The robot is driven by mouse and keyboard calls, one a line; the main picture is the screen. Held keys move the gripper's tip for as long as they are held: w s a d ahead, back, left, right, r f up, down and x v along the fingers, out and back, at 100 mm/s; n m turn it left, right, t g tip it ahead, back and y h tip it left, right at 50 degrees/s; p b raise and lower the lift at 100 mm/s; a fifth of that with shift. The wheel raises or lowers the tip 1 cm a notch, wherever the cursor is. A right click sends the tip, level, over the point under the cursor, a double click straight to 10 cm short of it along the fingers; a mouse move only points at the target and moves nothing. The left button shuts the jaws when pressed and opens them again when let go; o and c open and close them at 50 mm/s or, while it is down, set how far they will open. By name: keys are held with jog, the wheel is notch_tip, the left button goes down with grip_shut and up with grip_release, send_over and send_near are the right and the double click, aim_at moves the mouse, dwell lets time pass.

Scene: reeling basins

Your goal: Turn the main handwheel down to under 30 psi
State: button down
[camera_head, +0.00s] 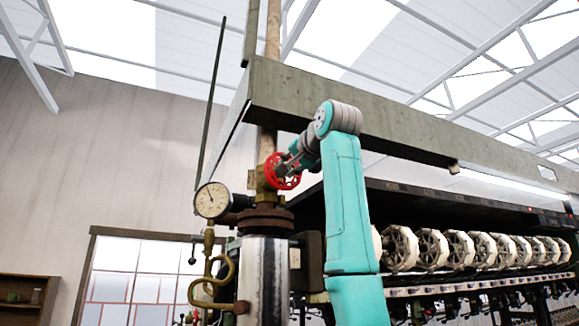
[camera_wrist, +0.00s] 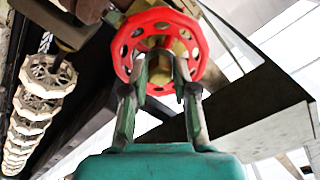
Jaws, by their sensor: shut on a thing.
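The red handwheel (camera_head: 279,172) sits on a brass valve on the upright pipe, just above the pressure gauge. In the wrist view the handwheel (camera_wrist: 196,40) fills the upper middle, a red ring with round holes. My gripper (camera_head: 290,164) reaches it from the right. In the wrist view my gripper (camera_wrist: 162,68) has its two fingers against the wheel's middle, shut on it; the exact contact is partly hidden. The round white gauge (camera_head: 212,200) is left of the pipe. Its dark needle points up and slightly left; the numbers are too small to read.
A long grey beam (camera_head: 380,88) runs just above my arm. A row of pale octagonal reels (camera_head: 430,248) extends right, also showing at left in the wrist view (camera_wrist: 45,75). A curved brass tube (camera_head: 222,268) hangs below the gauge. Open air lies left of the gauge.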

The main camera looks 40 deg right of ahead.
jog(key=m, duration=2)
jog(key=shift+f, duration=0.1)
